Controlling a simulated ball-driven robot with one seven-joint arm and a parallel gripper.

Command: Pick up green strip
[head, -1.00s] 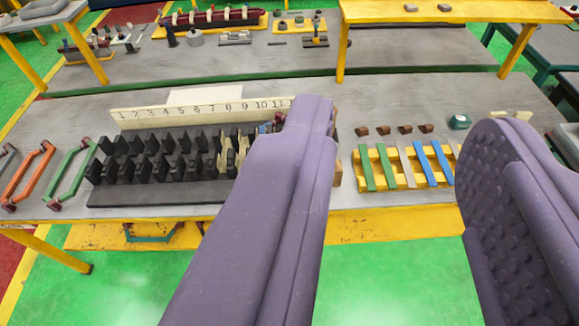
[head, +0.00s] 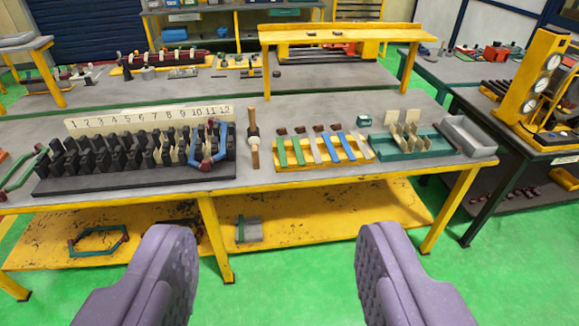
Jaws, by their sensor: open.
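Two green strips (head: 282,153) lie side by side at the left end of a yellow rack (head: 318,163) on the grey workbench. A grey strip (head: 314,150) and blue strips (head: 332,148) lie to their right in the same rack. My gripper (head: 270,248) is open and empty, its two purple fingers wide apart. It is low in the picture, apart from the bench. The green strips show between and above the fingertips.
A black slotted stator block (head: 135,172) with a numbered board (head: 150,117) stands left of the rack. A wooden-handled mallet (head: 253,137) stands between them. A teal tray (head: 415,152) and grey bin (head: 468,135) are to the right. A yellow shelf (head: 345,33) stands behind.

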